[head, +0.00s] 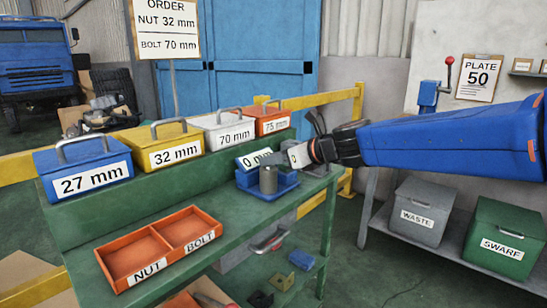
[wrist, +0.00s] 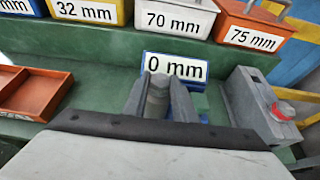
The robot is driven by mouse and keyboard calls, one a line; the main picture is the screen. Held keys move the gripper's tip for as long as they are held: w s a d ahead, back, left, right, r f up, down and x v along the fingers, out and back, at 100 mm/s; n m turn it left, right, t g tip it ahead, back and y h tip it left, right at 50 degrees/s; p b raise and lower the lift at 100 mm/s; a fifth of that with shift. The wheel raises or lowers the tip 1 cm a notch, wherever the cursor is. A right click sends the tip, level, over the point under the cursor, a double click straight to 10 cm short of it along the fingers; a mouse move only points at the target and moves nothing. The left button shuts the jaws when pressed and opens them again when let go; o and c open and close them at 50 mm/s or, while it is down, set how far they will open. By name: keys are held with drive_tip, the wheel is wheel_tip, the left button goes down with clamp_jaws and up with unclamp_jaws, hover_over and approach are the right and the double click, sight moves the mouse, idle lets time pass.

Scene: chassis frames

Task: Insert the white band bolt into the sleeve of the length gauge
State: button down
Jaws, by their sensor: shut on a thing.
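The length gauge (head: 278,190) stands on the green bench as a blue base with a white readout showing 0 mm. In the wrist view, its readout (wrist: 174,68) is just beyond my fingers. A grey upright cylinder, apparently the sleeve (head: 268,179), stands at the front of the gauge. My gripper (head: 286,160) reaches in from the right, close to the gauge. In the wrist view, my gripper (wrist: 163,88) is shut on a grey round piece (wrist: 156,100), apparently the bolt. Its white band is not visible, and I cannot tell whether it touches the sleeve.
Blue 27 mm (head: 84,170), yellow 32 mm (head: 165,146), white 70 mm (head: 222,130) and orange 75 mm (head: 272,121) boxes line the raised shelf. An empty orange NUT and BOLT tray (head: 160,246) lies at front left. A grey block (wrist: 258,105) stands right of the gauge.

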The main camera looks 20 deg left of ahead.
drive_tip(key=shift+f, duration=0.35)
drive_tip(key=c, duration=1.4)
unclamp_jaws()
drive_tip(key=shift+o, duration=0.2)
drive_tip(key=v, duration=1.7)
drive_tip(key=shift+s+d, duration=0.2)
drive_tip(key=s+d+f+n+h, duration=0.4)
drive_tip(key=s+d+f+n, duration=0.3)
drive_tip(key=d, duration=0.6)
drive_tip(key=s+d+f+n+h, duration=0.4)
drive_tip(key=s+d+f+n, duration=0.4)
drive_tip(key=d+f, duration=0.2)
drive_tip(key=s+d+f+n+h, duration=0.4)
drive_tip(key=s+d+f+n, duration=0.3)
drive_tip(key=d, duration=0.8)
drive_tip(key=shift+s+d+f, duration=0.3)
drive_tip(key=shift+s+f, duration=0.1)
drive_tip(key=shift+f, duration=0.55)
